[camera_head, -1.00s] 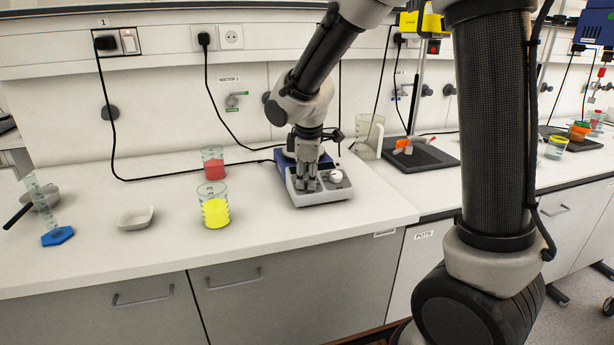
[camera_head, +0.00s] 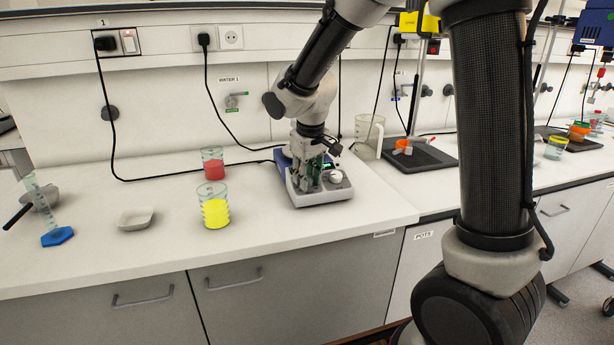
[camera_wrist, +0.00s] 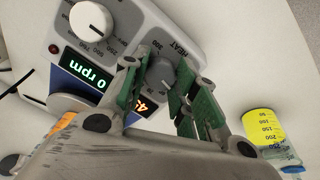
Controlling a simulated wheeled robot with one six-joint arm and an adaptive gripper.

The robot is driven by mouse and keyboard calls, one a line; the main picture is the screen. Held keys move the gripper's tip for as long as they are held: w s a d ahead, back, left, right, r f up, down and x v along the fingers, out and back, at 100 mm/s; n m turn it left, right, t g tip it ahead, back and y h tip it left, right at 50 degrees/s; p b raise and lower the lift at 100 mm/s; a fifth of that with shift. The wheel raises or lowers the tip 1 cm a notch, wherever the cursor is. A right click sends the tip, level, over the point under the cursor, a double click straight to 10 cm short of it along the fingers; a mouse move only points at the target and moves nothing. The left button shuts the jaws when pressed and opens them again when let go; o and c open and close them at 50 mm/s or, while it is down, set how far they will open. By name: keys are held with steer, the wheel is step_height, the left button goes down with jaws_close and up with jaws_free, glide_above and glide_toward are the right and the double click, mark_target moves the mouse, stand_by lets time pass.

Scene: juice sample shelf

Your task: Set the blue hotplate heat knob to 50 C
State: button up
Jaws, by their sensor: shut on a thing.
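The blue hotplate (camera_head: 343,192) stands on the bench with its pale control panel facing front; its panel fills the upper left of the wrist view (camera_wrist: 128,22). The grey heat knob (camera_wrist: 160,72), beside the HEAT label, sits between the green finger pads. My gripper (camera_wrist: 158,88) points down at the panel and is shut on this knob; it also shows in the head view (camera_head: 312,196). An orange readout (camera_wrist: 142,103) starts with a 4; a finger hides the rest. The white stirring knob (camera_wrist: 90,20) is clear of the fingers, and its green display reads 0 rpm.
A beaker of yellow liquid (camera_head: 215,212) and one of red liquid (camera_head: 213,168) stand left of the hotplate. A clear jug (camera_head: 368,138) stands behind it to the right. A white dish (camera_head: 136,218) lies farther left. The front bench between is clear.

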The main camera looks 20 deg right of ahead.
steer(key=shift+m, duration=0.4)
steer(key=o, duration=0.8)
steer(key=shift+c, duration=0.2)
steer(key=v, duration=1.2)
steer(key=shift+d, duration=0.1)
